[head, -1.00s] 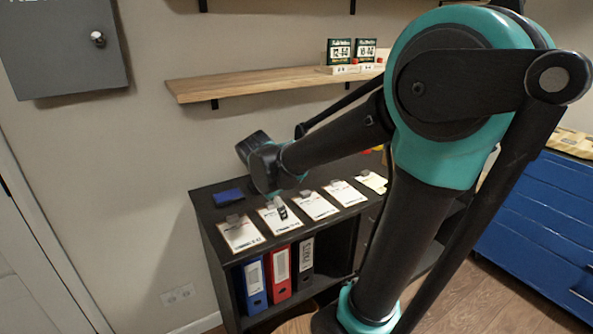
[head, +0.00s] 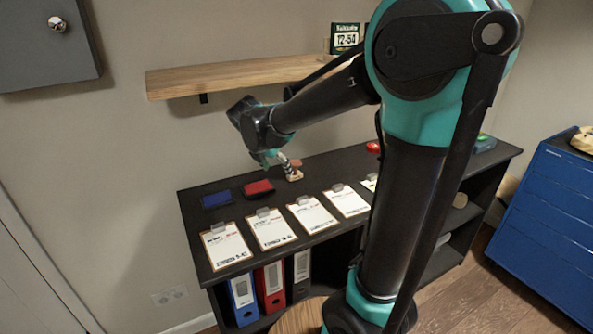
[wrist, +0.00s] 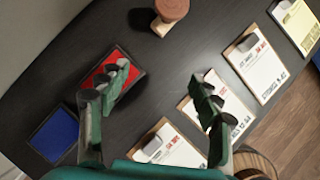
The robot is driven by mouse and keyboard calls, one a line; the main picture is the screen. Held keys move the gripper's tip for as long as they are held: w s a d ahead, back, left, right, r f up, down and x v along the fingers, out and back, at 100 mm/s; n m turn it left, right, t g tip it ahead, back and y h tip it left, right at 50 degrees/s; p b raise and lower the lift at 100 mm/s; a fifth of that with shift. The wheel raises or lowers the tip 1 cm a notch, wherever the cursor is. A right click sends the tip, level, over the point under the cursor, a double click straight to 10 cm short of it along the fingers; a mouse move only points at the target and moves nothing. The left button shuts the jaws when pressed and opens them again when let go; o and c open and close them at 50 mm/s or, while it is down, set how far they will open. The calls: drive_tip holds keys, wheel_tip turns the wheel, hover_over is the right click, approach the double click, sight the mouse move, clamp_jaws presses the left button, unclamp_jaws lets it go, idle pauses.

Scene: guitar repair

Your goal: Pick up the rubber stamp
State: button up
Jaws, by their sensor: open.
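The rubber stamp (head: 292,170) stands upright on the black cabinet top, with a reddish-brown wooden handle. In the wrist view, the stamp (wrist: 172,10) shows its round brown top at the upper edge, partly cut off, ahead of my fingers. My gripper (wrist: 160,86) is open and empty, its green fingers spread above the cabinet top. In the head view, my gripper (head: 277,160) is just left of the stamp, above and near it; whether they touch is hard to tell there. In the wrist view they are apart.
A red ink pad (wrist: 112,78) lies under my left finger, with a blue ink pad (wrist: 54,135) further left. Several clipboards (head: 271,230) line the cabinet's front edge. A wooden shelf (head: 230,77) is on the wall above. Bare cabinet top (wrist: 190,60) surrounds the stamp.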

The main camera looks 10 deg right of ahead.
sight(294, 162)
drive_tip(key=w+d, duration=0.4)
drive_tip(key=w, duration=0.1)
drive_tip(key=w+d, duration=0.1)
drive_tip(key=w, duration=0.1)
drive_tip(key=shift+w+d, duration=0.15)
drive_tip(key=shift+d, duration=0.25)
drive_tip(key=shift+x, duration=2.55)
drive_tip(key=shift+c, duration=0.3)
drive_tip(key=c, duration=1.1)
drive_tip(key=shift+c, duration=0.2)
drive_tip(key=shift+r, duration=0.15)
